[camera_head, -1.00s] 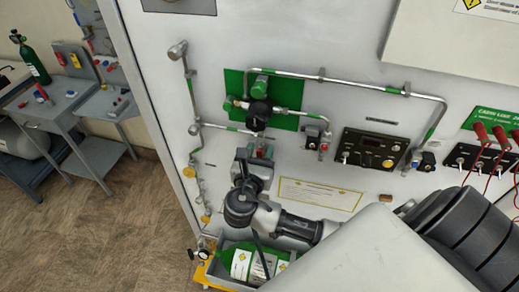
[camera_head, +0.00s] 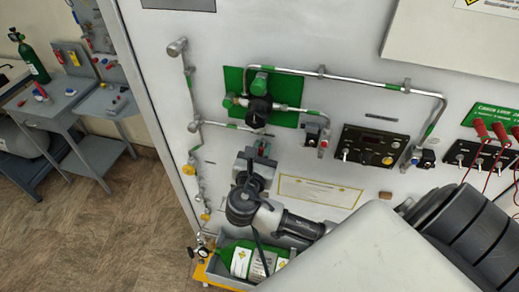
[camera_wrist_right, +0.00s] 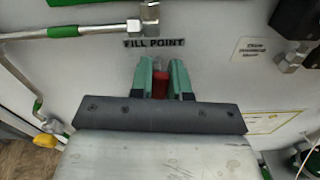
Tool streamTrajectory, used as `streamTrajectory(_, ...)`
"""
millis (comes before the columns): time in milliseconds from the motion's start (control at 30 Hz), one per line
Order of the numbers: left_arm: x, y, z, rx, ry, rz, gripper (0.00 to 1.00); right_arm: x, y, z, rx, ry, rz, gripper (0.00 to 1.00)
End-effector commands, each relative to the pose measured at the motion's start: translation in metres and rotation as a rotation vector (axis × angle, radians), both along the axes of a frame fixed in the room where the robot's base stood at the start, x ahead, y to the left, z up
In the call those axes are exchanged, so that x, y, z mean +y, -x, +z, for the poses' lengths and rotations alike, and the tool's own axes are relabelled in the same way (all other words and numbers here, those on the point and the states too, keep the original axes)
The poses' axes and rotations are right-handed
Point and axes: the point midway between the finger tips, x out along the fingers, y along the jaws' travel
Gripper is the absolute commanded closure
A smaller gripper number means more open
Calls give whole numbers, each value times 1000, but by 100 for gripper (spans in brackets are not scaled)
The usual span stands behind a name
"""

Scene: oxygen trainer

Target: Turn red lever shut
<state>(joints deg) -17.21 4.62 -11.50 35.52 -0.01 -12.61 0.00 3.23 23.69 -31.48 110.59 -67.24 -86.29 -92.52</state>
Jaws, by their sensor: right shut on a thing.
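The red lever (camera_wrist_right: 160,86) shows in the right wrist view just below the "FILL POINT" label on the white panel. My right gripper (camera_wrist_right: 162,78) has its two teal fingers on either side of the lever and is shut on it. In the head view, my right gripper (camera_head: 263,150) is at the panel below the black regulator knob, and the lever is mostly hidden by the fingers there. My left gripper is not in view.
A green plate with a regulator (camera_head: 259,108) and metal pipes is above the gripper. A black control box (camera_head: 372,147) is to the right. A green cylinder (camera_head: 238,260) lies in a tray below. Yellow-tipped fittings (camera_head: 205,217) are to the left.

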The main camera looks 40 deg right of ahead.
Motion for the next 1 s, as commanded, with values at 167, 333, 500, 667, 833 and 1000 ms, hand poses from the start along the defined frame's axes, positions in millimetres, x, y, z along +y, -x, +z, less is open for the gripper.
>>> streamTrajectory(167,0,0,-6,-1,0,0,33,-4,6,-4,-106,-96,0,100)
streamTrajectory(333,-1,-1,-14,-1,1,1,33,-8,11,-8,-229,-203,-1,100)
streamTrajectory(500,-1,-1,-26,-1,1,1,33,-13,16,-13,-353,-307,-1,100)
streamTrajectory(667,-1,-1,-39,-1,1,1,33,-16,20,-18,-469,-406,-2,100)
streamTrajectory(833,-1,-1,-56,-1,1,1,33,-20,24,-24,-593,-510,-2,100)
streamTrajectory(1000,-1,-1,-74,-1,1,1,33,-22,27,-31,-717,-614,-2,100)
